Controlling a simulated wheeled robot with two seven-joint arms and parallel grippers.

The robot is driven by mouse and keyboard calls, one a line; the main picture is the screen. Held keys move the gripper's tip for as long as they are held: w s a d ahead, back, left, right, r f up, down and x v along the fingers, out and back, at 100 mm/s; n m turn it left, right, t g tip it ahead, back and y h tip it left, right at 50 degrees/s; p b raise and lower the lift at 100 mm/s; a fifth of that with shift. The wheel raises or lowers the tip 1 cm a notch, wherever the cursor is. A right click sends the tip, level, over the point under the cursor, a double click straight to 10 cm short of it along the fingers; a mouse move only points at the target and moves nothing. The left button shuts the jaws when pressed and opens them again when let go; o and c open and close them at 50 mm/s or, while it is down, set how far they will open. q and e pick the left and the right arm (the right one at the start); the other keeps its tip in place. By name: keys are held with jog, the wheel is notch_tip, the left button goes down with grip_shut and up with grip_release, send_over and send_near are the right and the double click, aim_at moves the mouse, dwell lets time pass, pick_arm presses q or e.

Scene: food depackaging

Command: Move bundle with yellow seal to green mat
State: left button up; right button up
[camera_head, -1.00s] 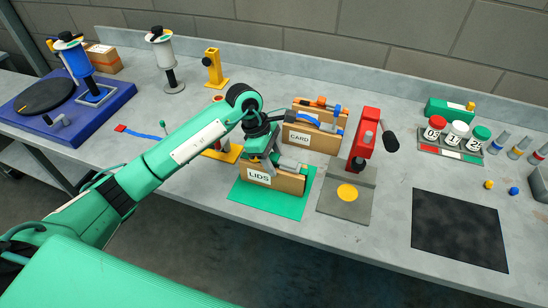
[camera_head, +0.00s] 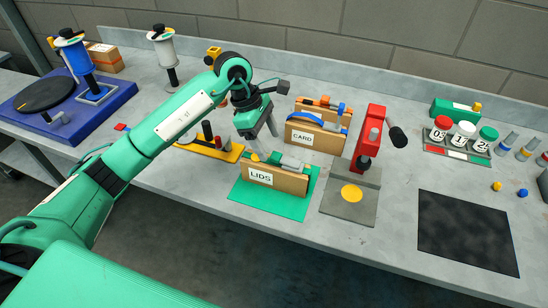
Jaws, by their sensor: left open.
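The green mat (camera_head: 233,193) lies near the front edge of the bench, with a tan box labelled LIDS (camera_head: 290,184) standing on it. Grey and green items (camera_head: 292,163) show at the top of that box. I cannot make out a yellow seal on any bundle. A tan box labelled CARD (camera_head: 328,142) stands behind and holds blue and orange pieces. My left gripper (camera_head: 265,141) is open, pointing down just above the back left of the LIDS box, with nothing visible between its fingers. My right gripper is out of view.
A red press (camera_head: 367,145) on a grey base with a yellow disc stands right of the mat. A black mat (camera_head: 465,235) lies clear at the right, with a jar rack (camera_head: 459,153) behind. A yellow-based fixture (camera_head: 225,155) is partly behind my left arm.

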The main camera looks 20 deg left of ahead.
pick_arm(q)
jog(key=shift+b+v, duration=0.8)
jog(key=shift+v, duration=1.95)
